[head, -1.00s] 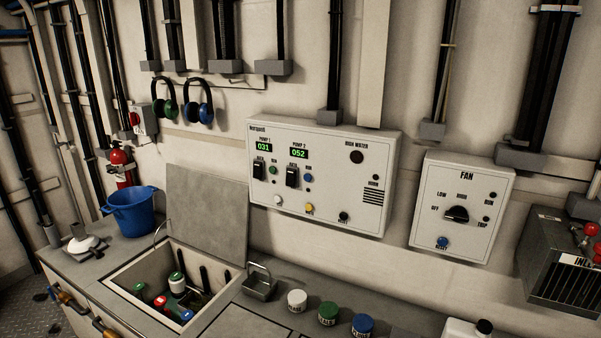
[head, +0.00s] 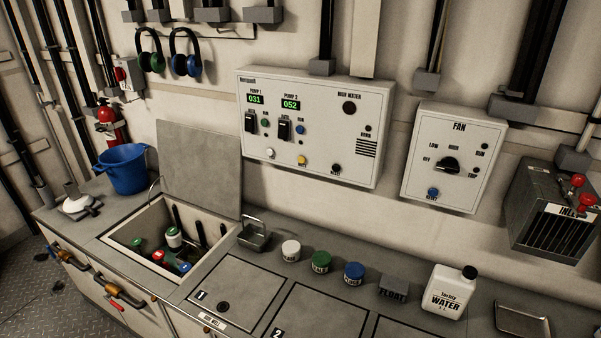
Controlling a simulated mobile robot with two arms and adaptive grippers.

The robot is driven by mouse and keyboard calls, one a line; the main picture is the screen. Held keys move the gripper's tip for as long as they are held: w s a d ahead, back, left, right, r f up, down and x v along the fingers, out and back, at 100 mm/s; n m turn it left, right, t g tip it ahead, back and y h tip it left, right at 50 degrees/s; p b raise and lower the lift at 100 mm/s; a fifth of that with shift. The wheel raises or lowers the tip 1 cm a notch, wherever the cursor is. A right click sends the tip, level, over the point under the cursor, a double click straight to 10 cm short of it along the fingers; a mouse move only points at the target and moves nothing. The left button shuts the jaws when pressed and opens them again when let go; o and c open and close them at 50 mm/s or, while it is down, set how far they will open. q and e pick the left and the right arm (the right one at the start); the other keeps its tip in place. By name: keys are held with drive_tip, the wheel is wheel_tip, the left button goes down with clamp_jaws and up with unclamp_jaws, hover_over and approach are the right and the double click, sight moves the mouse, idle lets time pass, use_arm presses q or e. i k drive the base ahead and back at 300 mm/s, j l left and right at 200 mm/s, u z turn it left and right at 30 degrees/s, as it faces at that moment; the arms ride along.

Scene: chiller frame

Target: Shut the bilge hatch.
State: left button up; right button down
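An open hatch in the counter shows at the left of the head view. Its grey lid (head: 203,175) stands raised behind the opening, close to the wall. The opening's pale rim (head: 127,227) surrounds a well (head: 200,217) holding several small items with green, white, red and blue parts. A thin curved rod or handle stands at the opening's back left corner. Neither of my grippers is in view.
A blue bucket (head: 122,170) stands left of the lid. White (head: 291,251), green (head: 320,262) and blue (head: 354,273) jars and a water jug (head: 450,293) line the counter. Closed panel 1 (head: 238,285) lies in front.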

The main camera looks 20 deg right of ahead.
sight(202, 168)
drive_tip(key=i+j+u, duration=0.7)
drive_tip(key=i, duration=0.25)
drive_tip(key=i+j+u, duration=0.3)
drive_tip(key=i, duration=0.25)
drive_tip(key=i+u, duration=0.25)
drive_tip(key=i, duration=0.3)
